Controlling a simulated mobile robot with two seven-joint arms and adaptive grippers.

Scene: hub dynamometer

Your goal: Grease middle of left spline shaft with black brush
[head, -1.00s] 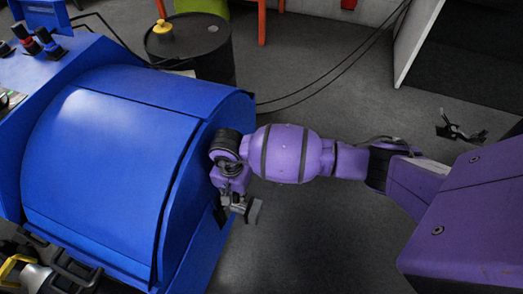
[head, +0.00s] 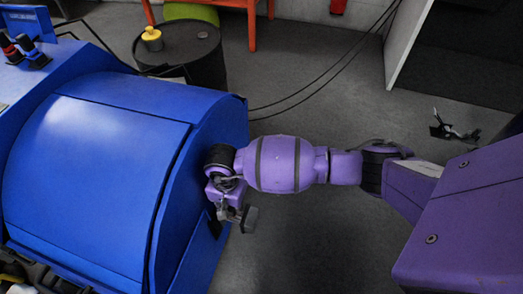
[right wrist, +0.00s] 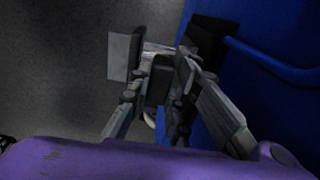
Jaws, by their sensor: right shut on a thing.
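My right gripper (head: 232,212) is low beside the right side of the blue machine (head: 85,185), its fingers hanging down close to the panel. In the right wrist view the fingers (right wrist: 165,62) are closed on a small dark thing (right wrist: 158,88), mostly hidden between them. I cannot tell whether it is the black brush. A pale grey block (right wrist: 118,57) shows at the left finger's tip, and a black block (right wrist: 207,42) shows at the right one against blue. No spline shaft can be made out. My left gripper is out of view.
A blue bar (right wrist: 270,65) runs close to the right finger. A dark drum (head: 182,55) with a yellow item (head: 152,38) stands behind the machine, near an orange-red frame (head: 251,25).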

